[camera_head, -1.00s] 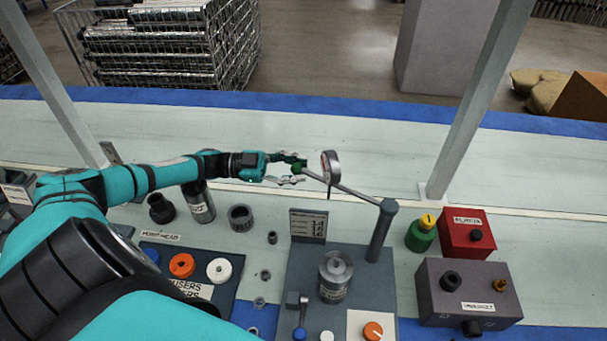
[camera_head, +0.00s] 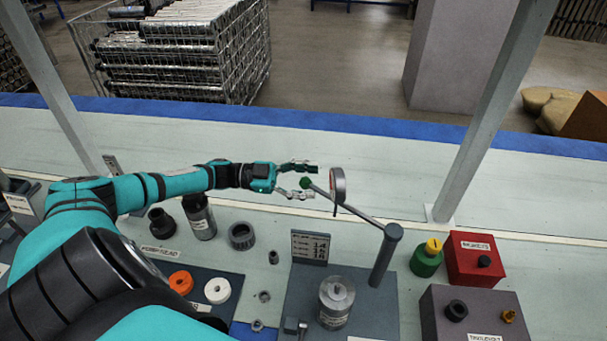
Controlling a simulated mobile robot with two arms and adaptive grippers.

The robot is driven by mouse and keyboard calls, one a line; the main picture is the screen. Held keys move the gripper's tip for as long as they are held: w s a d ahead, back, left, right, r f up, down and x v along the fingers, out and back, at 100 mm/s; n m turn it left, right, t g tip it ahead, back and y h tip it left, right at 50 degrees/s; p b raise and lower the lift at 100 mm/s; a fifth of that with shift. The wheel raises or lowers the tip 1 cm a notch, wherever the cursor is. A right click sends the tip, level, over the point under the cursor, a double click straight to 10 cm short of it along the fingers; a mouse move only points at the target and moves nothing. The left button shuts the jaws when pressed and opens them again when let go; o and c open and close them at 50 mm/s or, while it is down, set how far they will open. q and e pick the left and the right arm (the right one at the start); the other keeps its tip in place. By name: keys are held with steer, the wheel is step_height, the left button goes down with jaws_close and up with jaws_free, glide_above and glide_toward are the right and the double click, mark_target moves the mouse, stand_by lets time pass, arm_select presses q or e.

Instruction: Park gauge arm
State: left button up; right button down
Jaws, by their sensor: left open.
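The gauge arm (camera_head: 360,214) is a thin grey rod that reaches up and left from the top of a dark post (camera_head: 385,255). A round gauge (camera_head: 338,189) sits on it near its far end, and a green knob (camera_head: 306,183) is at its tip. My left gripper (camera_head: 308,181) is open, its fingers pointing right, with the green knob near its fingertips. I cannot tell whether the fingers touch the knob. My right gripper is not in view.
A metal cylinder (camera_head: 336,302) and a number sign (camera_head: 310,246) stand on the grey base plate left of the post. A green and yellow button piece (camera_head: 427,257), a red box (camera_head: 474,258) and a grey box (camera_head: 470,312) are at right. A slanted frame post (camera_head: 485,115) rises behind.

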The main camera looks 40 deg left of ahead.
arm_select(q)
steer(key=shift+w+d, duration=0.15)
steer(key=shift+f, duration=0.1)
steer(key=shift+s, duration=0.25)
steer(key=v, duration=1.2)
steer(key=shift+w, duration=0.2)
